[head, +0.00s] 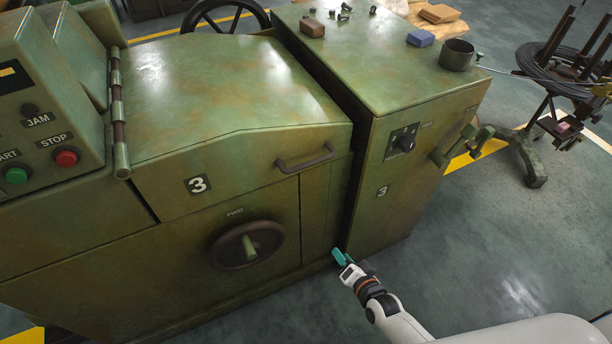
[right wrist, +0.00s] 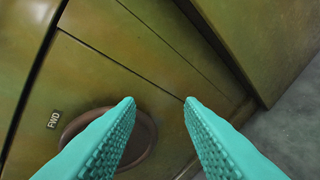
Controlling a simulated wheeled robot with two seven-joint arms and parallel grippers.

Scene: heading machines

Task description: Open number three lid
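The number three lid (head: 215,95) is a worn green metal cover, shut on the machine, with a "3" plate on its front. Its dark bar handle (head: 305,158) is at the lid's front right. A hinge (head: 118,115) runs along its left side. My right gripper (head: 340,257) is low in front of the machine, below and right of the handle, apart from it. In the right wrist view its teal fingers (right wrist: 158,112) are spread with nothing between them. The handle is not seen in that view. My left gripper is not in view.
A round FWD handwheel (head: 247,245) is on the machine front, left of my right gripper; it also shows in the right wrist view (right wrist: 140,150). A control box (head: 40,110) stands left. A cabinet (head: 410,130) adjoins on the right. Open floor (head: 480,250) lies right.

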